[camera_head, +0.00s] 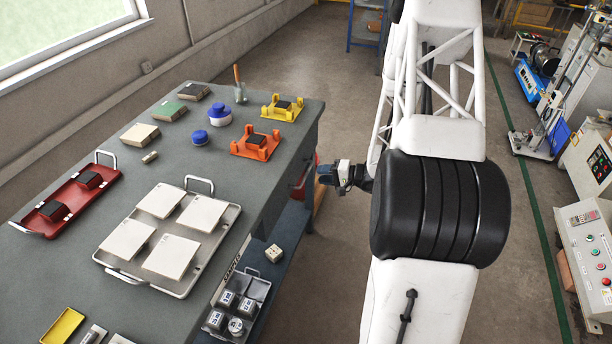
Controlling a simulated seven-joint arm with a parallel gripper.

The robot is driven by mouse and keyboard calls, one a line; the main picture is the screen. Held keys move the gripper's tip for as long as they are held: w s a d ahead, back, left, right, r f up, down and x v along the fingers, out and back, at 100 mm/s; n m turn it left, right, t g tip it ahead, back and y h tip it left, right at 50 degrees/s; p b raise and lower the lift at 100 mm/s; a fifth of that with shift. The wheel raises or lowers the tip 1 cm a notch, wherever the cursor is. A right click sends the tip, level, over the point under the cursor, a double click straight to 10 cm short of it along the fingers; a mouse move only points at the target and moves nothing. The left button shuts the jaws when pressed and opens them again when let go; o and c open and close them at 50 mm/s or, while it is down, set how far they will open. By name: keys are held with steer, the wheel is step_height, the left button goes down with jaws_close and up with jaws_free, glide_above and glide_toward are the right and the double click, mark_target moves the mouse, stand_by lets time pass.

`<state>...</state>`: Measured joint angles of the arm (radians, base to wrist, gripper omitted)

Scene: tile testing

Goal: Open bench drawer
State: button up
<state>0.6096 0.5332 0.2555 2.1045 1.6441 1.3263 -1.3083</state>
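The grey bench (190,120) fills the left half of the view, and its right side faces my arm. A dark reddish-brown panel (302,180) shows at that side below the top, near the far end; it may be the drawer front, but I cannot tell for sure, nor see a handle. My gripper (325,174) is beside this panel, below the level of the bench top, pointing left towards it. The fingers are small and dark here. I cannot tell whether they touch anything or how far apart they are.
A grey tray of white tiles (225,228), a red tray (108,172), an orange stand (250,154) and a yellow stand (276,113) stand on the bench. Weights in a metal tray (262,290) sit lower at its right side. Machines line the right; floor between is open.

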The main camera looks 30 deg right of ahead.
mark_target(306, 174)
steer(key=shift+w+d+f+t, duration=0.1)
steer(key=shift+d+f+t, duration=0.2)
steer(key=shift+d+f, duration=0.4)
steer(key=shift+a+f, duration=0.1)
steer(key=shift+x, duration=3.85)
jaws_close()
